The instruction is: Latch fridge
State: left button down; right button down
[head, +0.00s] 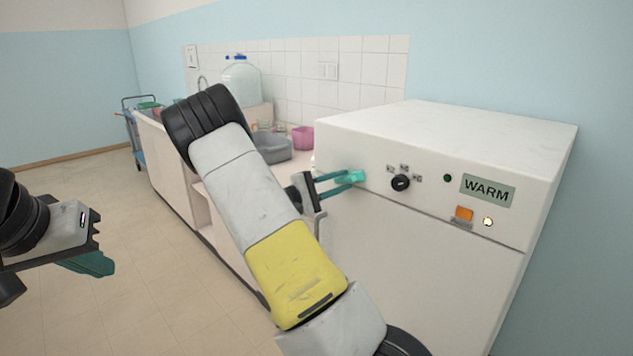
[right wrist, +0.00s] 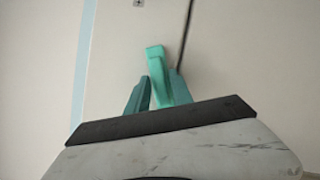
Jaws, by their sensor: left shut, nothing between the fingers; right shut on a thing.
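The fridge (head: 420,265) is a white cabinet at the right of the head view, with a control panel above a door. A light-green latch (head: 352,177) sits at the panel's left end; it also shows in the right wrist view (right wrist: 157,65). My right gripper (head: 338,183) has its teal fingers shut on the latch; in the right wrist view the latch lies between the fingers (right wrist: 160,95). My left gripper (head: 92,264) is shut and empty, low at the left, far from the fridge. The door front looks flush below the panel seam.
The panel has a black knob (head: 400,183), an orange switch (head: 464,213), a lit lamp and a "WARM" label (head: 487,190). A counter (head: 170,170) with a pink tub (head: 303,137) and a clear bottle stands behind. A blue trolley is at the far left. Floor at left is clear.

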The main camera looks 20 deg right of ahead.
jog(key=n+t, duration=0.1)
jog(key=n, duration=0.1)
jog(key=n+t+h, duration=0.1)
jog(key=n, duration=0.2)
jog(key=n+t, duration=0.1)
jog(key=n, duration=0.2)
jog(key=shift+s+f, duration=0.1)
jog(key=shift+f, duration=0.15)
jog(key=n+t, duration=0.2)
jog(key=n, duration=0.2)
jog(key=n+t, duration=0.2)
jog(key=n, duration=0.3)
jog(key=shift+s+d+n+t, duration=0.1)
jog(key=shift+s+n+t, duration=0.05)
jog(key=shift+n+t, duration=0.45)
jog(key=c, duration=1.4)
grip_release()
jog(key=shift+o, duration=0.2)
jog(key=v, duration=0.8)
